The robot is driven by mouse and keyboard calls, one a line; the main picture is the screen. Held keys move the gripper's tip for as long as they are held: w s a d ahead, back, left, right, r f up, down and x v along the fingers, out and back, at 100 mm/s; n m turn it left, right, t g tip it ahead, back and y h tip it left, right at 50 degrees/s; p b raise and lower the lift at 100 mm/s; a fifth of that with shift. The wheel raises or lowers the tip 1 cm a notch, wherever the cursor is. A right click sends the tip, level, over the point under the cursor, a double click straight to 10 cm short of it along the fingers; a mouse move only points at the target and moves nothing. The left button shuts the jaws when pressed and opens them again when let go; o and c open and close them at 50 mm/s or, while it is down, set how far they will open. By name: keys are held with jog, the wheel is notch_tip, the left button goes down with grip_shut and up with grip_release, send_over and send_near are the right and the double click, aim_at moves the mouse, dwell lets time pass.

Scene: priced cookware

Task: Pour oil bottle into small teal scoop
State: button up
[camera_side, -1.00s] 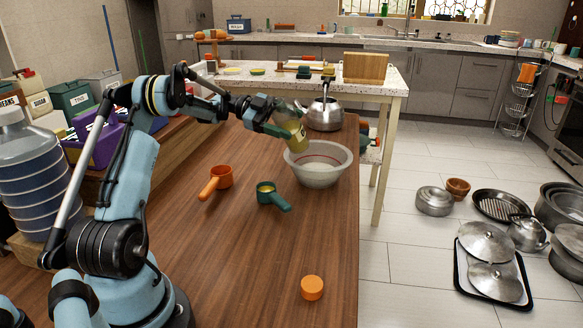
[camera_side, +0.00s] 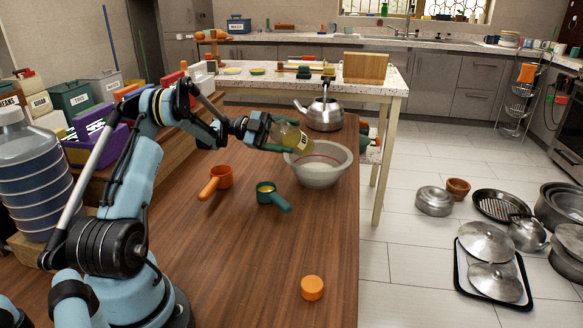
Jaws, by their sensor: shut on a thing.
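My gripper (camera_side: 274,134) is shut on the oil bottle (camera_side: 291,139), which holds yellow liquid and has a label. The bottle is tilted, near horizontal, and sits above the left rim of the white bowl. The small teal scoop (camera_side: 267,195) rests on the wooden table below and in front of the bottle, its handle pointing to the lower right. Some yellow shows inside the scoop. No stream of oil is visible. The bottle's mouth is too small to make out.
A white bowl (camera_side: 320,170) with a red line stands right of the scoop, and a metal kettle (camera_side: 323,115) behind it. An orange scoop (camera_side: 216,182) lies to the left. An orange cap (camera_side: 312,288) lies near the front. The table's front middle (camera_side: 240,255) is clear.

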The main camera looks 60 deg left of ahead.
jog(key=shift+w+f+m, duration=0.2)
jog(key=shift+f+m, duration=0.2)
jog(key=shift+f, duration=0.2)
dwell(0.8)
jog(key=shift+w+f+m+t+h, duration=0.15)
jog(key=shift+f+m+t+h, duration=0.3)
jog(key=shift+m, duration=0.35)
dwell(1.7)
jog(key=shift+w+r+m+h, duration=0.1)
jog(key=shift+r+m+h, duration=0.45)
jog(key=shift+m, duration=0.25)
dwell(1.7)
jog(key=shift+s+f+m+h, duration=0.1)
jog(key=shift+s+m+h, duration=0.15)
jog(key=shift+m, duration=0.35)
dwell(1.0)
